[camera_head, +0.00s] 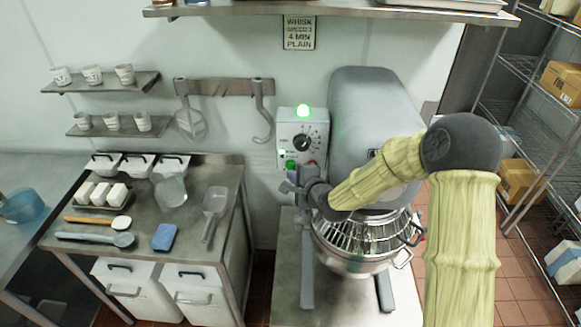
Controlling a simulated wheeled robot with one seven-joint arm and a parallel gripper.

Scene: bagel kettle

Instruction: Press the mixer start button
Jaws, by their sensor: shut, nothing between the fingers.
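The grey mixer (362,100) stands on a metal table with a wire guard and steel bowl (358,262) at its front. Its pale control box (287,128) is on the left side, with a black dial (302,142), a green button (290,164) and a red button (311,163). My gripper (290,187) is shut and empty at the lower front of the box, just below the green button. Whether its tips touch the box cannot be told. My arm hides part of the mixer and bowl.
A side table (140,230) at left holds white containers, a scoop (214,203), a blue sponge (164,236) and a ladle. A whisk paddle (187,110) and dough hook (262,110) hang on the wall. Wire shelving (505,65) with boxes stands at right.

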